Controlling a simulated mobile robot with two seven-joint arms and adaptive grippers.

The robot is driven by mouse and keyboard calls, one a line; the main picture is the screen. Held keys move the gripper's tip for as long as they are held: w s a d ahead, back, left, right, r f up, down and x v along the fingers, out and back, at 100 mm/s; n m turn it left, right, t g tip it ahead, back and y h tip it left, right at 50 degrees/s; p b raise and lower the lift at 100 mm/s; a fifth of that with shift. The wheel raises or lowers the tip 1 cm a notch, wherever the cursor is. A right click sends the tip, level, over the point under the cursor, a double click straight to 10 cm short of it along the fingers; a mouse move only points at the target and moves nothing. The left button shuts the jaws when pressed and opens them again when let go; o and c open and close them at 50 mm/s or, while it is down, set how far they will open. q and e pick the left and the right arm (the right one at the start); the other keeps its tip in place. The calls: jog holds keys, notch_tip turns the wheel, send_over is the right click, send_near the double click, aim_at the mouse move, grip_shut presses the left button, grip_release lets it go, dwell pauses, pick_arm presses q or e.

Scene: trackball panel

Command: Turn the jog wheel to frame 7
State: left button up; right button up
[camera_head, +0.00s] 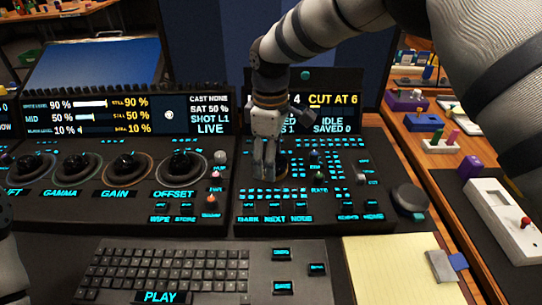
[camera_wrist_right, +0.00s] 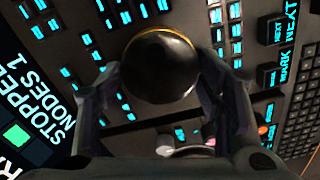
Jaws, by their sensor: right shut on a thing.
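My right gripper (camera_head: 265,165) reaches down onto the right-hand control panel (camera_head: 330,217). Its fingers are closed on a dark, domed round knob with a gold ring at its edge, which looks like the jog wheel (camera_wrist_right: 158,66). In the right wrist view, one finger lies on each side of the knob. In the head view, the fingers hide most of it. The panel's screen (camera_head: 340,113) is partly covered by my arm. It shows a 4, "CUT AT 6", "IDLE" and "SAVED 0". My left gripper is not in view.
Lit buttons surround the knob closely. The panel to the left has several large dials, including the offset dial (camera_head: 183,167). A keyboard (camera_head: 165,272) and a yellow pad (camera_head: 400,272) lie in front. A dark round puck (camera_head: 408,196) sits at the panel's right.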

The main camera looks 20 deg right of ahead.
jog(key=m, duration=0.4)
jog(key=shift+m, duration=0.3)
jog(key=m, duration=0.3)
jog(key=shift+d+m, duration=0.1)
jog(key=shift+m, duration=0.3)
jog(key=m, duration=0.4)
jog(key=shift+m, duration=2)
jog(key=o, duration=1.1)
jog(key=shift+o, duration=0.2)
